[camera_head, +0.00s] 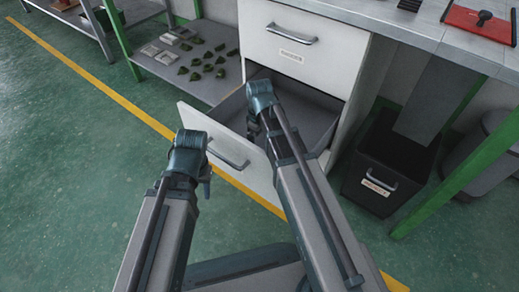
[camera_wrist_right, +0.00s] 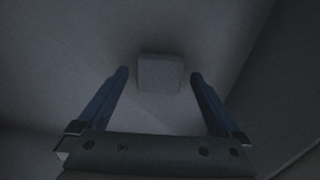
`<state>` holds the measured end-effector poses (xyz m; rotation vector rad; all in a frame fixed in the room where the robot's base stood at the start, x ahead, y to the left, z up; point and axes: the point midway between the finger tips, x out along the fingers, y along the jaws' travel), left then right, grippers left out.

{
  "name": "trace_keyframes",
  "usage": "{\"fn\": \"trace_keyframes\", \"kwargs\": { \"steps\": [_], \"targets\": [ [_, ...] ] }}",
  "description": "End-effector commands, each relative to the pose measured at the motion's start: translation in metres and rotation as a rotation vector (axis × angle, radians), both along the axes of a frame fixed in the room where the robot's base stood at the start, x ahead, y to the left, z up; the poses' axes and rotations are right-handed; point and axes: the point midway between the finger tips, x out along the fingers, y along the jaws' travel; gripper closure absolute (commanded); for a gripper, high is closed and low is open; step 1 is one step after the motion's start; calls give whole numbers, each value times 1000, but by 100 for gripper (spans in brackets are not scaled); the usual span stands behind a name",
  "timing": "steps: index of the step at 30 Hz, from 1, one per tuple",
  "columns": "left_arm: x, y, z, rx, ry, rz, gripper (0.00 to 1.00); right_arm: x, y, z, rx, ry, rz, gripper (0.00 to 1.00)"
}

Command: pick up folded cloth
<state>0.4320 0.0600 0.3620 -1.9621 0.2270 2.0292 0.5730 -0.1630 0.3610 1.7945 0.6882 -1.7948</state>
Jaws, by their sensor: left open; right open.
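The folded cloth shows in the right wrist view as a small pale grey square (camera_wrist_right: 160,70) on the drawer floor. My right gripper (camera_wrist_right: 160,78) is open, with one blue finger on each side of the cloth in that view. I cannot tell how far above it the fingertips are. In the head view my right gripper (camera_head: 253,128) reaches down into the open lower drawer (camera_head: 312,101), and the cloth is hidden there by my arm. My left gripper (camera_head: 206,187) is just outside the drawer front, left of its handle, small and partly hidden; it is open.
The drawer's front panel (camera_head: 196,120) and side walls surround my right gripper. A closed drawer (camera_head: 290,55) is above. A black bin (camera_head: 390,165) stands at right. A shelf (camera_head: 207,88) at left holds several small green pieces. The green floor at left is clear.

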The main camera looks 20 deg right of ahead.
Motion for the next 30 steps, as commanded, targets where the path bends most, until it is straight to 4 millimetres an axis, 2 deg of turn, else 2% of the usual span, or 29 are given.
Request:
{"fn": "trace_keyframes", "kwargs": {
  "steps": [2, 15, 23, 30],
  "targets": [
    [0, 0, 1, 0, 0, 0, 55, 0, 0, 1, 0, 0, 0, 2],
    [0, 0, 1, 0, 0, 0, 55, 0, 0, 1, 0, 0, 0, 80],
    [0, 0, 2, 0, 0, 0, 55, 0, 0, 2, 0, 0, 0, 80],
    [0, 0, 15, 0, 1, 0, 55, 0, 0, 15, 0, 0, 0, 80]
  ]
}}
